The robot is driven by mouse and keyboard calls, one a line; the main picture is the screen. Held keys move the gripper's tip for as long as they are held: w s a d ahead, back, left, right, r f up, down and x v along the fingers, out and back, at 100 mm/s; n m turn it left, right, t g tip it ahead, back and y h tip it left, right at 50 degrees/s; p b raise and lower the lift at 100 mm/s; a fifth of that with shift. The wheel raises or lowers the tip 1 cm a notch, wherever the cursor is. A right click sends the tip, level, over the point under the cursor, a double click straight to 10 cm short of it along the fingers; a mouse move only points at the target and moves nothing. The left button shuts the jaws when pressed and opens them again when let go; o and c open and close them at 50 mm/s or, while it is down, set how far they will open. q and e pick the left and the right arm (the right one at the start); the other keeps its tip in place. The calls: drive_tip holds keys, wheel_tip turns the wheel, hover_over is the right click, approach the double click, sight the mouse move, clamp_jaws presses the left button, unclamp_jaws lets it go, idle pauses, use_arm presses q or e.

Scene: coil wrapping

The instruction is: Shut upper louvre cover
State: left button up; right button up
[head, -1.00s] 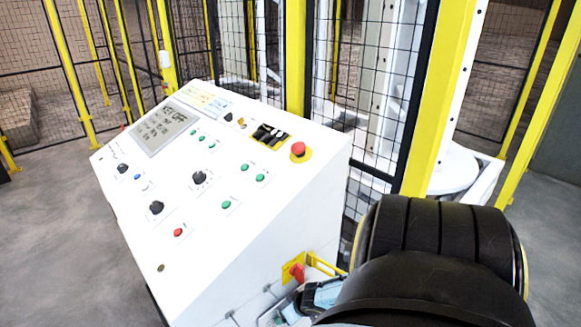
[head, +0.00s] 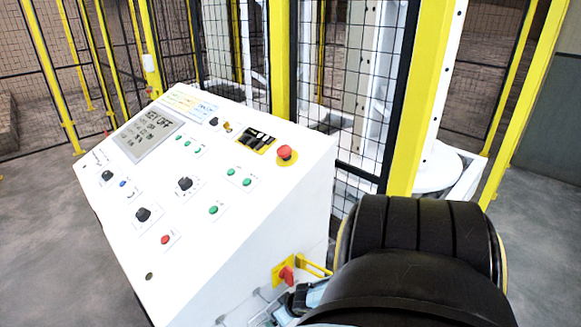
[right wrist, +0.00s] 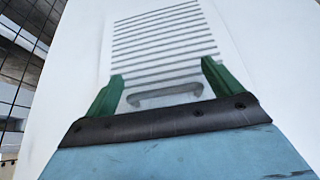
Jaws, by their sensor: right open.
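The louvre cover (right wrist: 160,38) shows in the right wrist view as a pale panel with rows of dark horizontal slats on a white face. A grey bar handle (right wrist: 165,95) lies below the slats. My right gripper (right wrist: 162,70) is open, its two green fingers apart on either side of the handle and pointing at the panel. I cannot tell whether the fingers touch it, or whether the cover is fully closed. My left gripper is not in view.
The white control console (head: 250,215) has buttons, a screen and a red stop button (head: 287,152). A red switch on a yellow plate (head: 284,275) sits on its side, close to my right arm. Yellow posts and mesh fence (head: 365,110) stand behind. Grey floor is open at left.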

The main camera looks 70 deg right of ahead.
drive_tip(key=p+v, duration=0.5)
drive_tip(key=v, duration=0.7)
drive_tip(key=shift+r, duration=0.15)
drive_tip(key=s+a+f+n+g+b, duration=0.1)
drive_tip(key=s+a+f+b, duration=0.15)
drive_tip(key=f, duration=0.35)
drive_tip(key=s+a+f+b, duration=0.1)
drive_tip(key=s+f+b, duration=0.2)
drive_tip(key=f, duration=0.4)
drive_tip(key=s+a+f+n+g+b, duration=0.1)
drive_tip(key=s+a+f+n+b, duration=0.1)
drive_tip(key=s+a+f+b, duration=0.2)
drive_tip(key=s+a+f+n+g+y+b, duration=0.1)
drive_tip(key=s+a+f+n+b, duration=0.1)
drive_tip(key=a+f, duration=0.9)
drive_tip(key=s+a+f+n+g+y+b, duration=0.1)
drive_tip(key=s+a+f+n+b, duration=0.1)
drive_tip(key=s+a+f+b, duration=0.3)
drive_tip(key=a+f+b, duration=0.1)
drive_tip(key=a+f, duration=0.2)
drive_tip(key=shift+s+f, duration=0.35)
drive_tip(key=shift+a, duration=0.15)
